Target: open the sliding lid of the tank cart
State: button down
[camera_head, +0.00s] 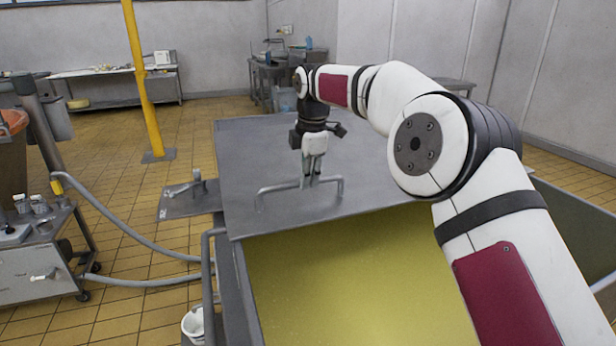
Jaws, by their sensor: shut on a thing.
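The tank cart (222,268) stands in front of me, with a grey flat sliding lid (255,150) over its far part. The near part of the tank is uncovered and shows a yellow surface inside (340,270). A long bar handle (275,189) stands up from the lid near its front edge. My gripper (309,180) points down over the lid and is shut on the handle near its middle. My arm reaches in from the right and hides part of the lid's right side and of the tank.
A yellow post (143,85) stands on the tiled floor at the left. A metal cart (35,265) with hoses (135,245) is at the left. A white bucket (194,324) is beside the tank cart. Tables (118,72) stand along the back wall.

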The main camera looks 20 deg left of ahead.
jog(key=c, duration=1.5)
grip_release()
jog(key=shift+c, duration=0.2)
jog(key=shift+r, duration=0.1)
notch_tip(320, 180, up, 12)
jog(key=s+d, duration=0.1)
jog(key=s, duration=0.1)
jog(key=shift+f, duration=0.2)
jog(key=shift+d, duration=0.1)
